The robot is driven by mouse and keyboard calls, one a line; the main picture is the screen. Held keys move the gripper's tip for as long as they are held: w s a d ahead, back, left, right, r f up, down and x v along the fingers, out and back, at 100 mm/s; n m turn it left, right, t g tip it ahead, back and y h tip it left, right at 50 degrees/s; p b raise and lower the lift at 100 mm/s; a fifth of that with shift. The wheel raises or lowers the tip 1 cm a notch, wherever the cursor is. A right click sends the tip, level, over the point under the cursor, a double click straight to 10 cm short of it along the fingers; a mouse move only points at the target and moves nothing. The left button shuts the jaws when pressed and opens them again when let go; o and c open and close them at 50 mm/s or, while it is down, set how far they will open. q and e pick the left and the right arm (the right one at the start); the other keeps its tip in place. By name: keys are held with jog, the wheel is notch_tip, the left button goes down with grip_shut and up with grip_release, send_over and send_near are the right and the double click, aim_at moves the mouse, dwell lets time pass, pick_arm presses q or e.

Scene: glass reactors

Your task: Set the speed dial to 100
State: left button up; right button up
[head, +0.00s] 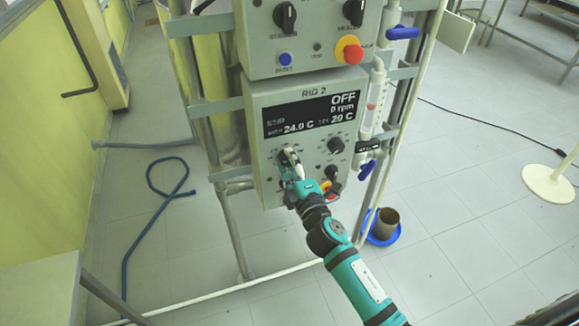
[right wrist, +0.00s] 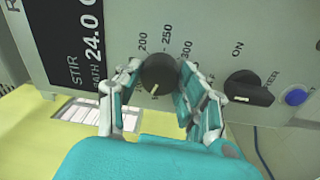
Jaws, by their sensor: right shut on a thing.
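The speed dial (right wrist: 158,74) is a round dark knob with a white pointer line on the lower grey panel (head: 262,165) of RIG 2. In the right wrist view its pointer aims down and slightly left, away from the visible 200, 250 and 300 marks. My right gripper (right wrist: 160,88) is shut on this dial, one finger on each side. In the head view my right gripper (head: 290,163) covers most of the dial at the panel's lower left. The display (head: 309,114) reads OFF, 0 rpm, 24.0 C and 20 C. My left gripper is not in view.
Another knob (head: 336,145) sits right of the dial. A black rotary switch (right wrist: 249,88) marked ON and a blue button (right wrist: 296,95) are nearby. Above are a second control box with a red stop button (head: 353,54). Glass tubing stands on the right.

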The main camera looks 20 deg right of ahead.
jog(key=m, duration=0.5)
jog(key=shift+f+b, duration=0.1)
jog(key=shift+b, duration=0.25)
jog(key=shift+m, duration=0.3)
jog(key=o, duration=1.1)
jog(key=shift+o, duration=0.2)
jog(key=shift+s, duration=0.15)
jog(key=s, duration=1.1)
jog(key=shift+s+d+f, duration=0.2)
jog(key=shift+s+f, duration=0.05)
jog(key=shift+s, duration=0.15)
jog(key=shift+f, duration=0.15)
